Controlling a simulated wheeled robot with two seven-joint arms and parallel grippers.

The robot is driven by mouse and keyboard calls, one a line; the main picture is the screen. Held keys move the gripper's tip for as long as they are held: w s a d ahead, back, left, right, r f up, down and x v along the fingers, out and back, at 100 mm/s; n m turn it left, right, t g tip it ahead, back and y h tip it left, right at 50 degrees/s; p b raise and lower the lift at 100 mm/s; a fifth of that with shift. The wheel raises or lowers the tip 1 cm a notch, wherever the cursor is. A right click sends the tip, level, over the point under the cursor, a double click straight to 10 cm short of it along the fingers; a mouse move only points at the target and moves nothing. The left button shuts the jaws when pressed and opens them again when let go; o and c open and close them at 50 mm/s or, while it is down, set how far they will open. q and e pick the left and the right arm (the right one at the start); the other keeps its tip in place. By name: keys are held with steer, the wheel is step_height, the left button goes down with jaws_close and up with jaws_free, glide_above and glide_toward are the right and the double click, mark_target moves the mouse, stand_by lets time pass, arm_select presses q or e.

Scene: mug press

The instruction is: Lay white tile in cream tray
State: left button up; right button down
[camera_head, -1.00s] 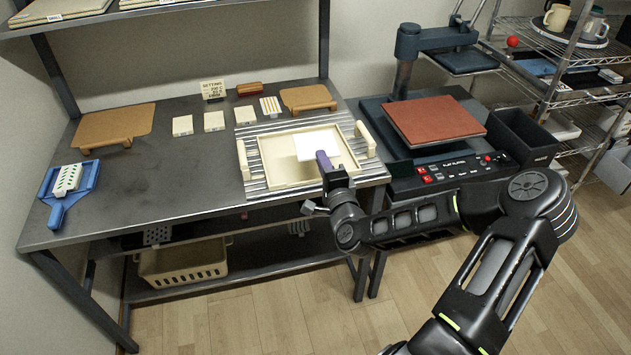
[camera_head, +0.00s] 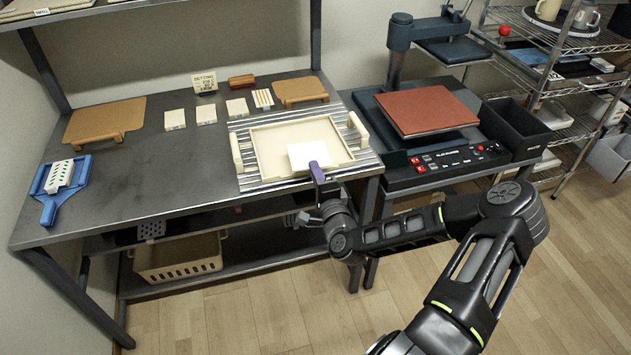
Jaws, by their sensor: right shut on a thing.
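The cream tray (camera_head: 264,143) sits on a ribbed metal plate at the right end of the steel table. A white tile (camera_head: 308,155) shows over the front right part of the tray. My right gripper (camera_head: 317,171), with a purple finger showing, is shut on the tile at its front edge. I cannot tell whether the tile touches the tray floor or is held just above it. The arm comes in from the lower right and hides a bit of the tray's front side. My left gripper is not in view.
Several small tiles (camera_head: 206,114) lie in a row behind the tray, one with orange stripes (camera_head: 263,98). A blue holder (camera_head: 53,206) with a leaf-patterned tile lies at left. Cork stands (camera_head: 105,119) are at the back. A heat press (camera_head: 426,112) stands right of the table.

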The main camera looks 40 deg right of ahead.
step_height(320, 180, down, 4)
steer(key=shift+r, duration=0.25)
steer(key=shift+f+b, duration=0.4)
steer(key=c, duration=1.6)
jaws_free()
steer(key=shift+r, duration=0.2)
steer(key=b+v, duration=0.1)
steer(key=v, duration=1.1)
steer(key=shift+r, duration=0.2)
